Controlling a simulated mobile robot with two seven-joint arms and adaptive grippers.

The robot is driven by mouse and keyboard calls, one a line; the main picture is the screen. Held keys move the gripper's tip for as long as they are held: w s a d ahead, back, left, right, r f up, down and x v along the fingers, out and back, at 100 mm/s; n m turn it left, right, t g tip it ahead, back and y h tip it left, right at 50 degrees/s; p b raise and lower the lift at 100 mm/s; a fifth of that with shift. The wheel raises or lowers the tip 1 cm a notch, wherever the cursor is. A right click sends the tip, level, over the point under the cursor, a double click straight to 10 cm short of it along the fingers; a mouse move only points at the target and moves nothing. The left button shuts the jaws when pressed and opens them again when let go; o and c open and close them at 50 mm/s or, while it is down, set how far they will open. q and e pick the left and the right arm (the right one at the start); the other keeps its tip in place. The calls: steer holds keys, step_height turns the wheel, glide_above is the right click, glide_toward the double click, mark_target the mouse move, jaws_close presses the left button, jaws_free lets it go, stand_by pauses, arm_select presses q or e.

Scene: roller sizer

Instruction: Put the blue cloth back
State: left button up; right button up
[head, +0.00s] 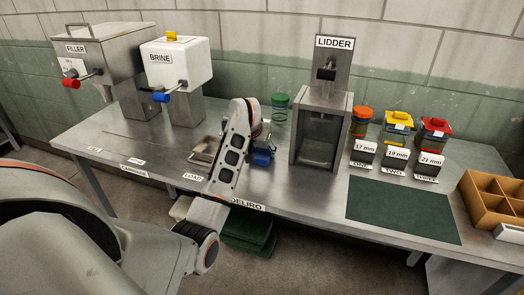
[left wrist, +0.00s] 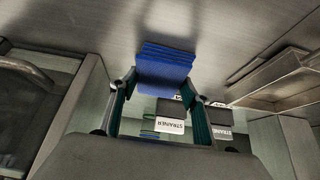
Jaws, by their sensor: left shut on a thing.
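The blue cloth (head: 262,158) is a folded, layered pad held above the steel table between the tray and the lidder machine. My left gripper (head: 260,148) is partly hidden by its own arm in the head view. In the left wrist view the gripper (left wrist: 158,86) is shut on the blue cloth (left wrist: 165,66), which sticks out past both fingertips. Whether the cloth touches any surface I cannot tell. My right gripper is not in view.
The lidder (head: 322,130) stands just right of the gripper, with a green-lidded jar (head: 280,106) behind. Jars with coloured lids, a dark green mat (head: 403,217) and a wooden divided box (head: 492,202) are further right. In the left wrist view, strainer labels (left wrist: 170,126) show below the cloth.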

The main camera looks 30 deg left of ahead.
arm_select(q)
steer(key=shift+f+b, duration=0.2)
steer(key=shift+b, duration=0.1)
steer(key=o, duration=1)
steer(key=shift+r, duration=0.1)
steer(key=shift+r+p, duration=0.35)
steer(key=shift+r, duration=0.05)
steer(key=v, duration=1.1)
steer(key=shift+s+d+r+p, duration=0.15)
steer(key=shift+s+p, duration=0.1)
steer(key=shift+p, duration=0.15)
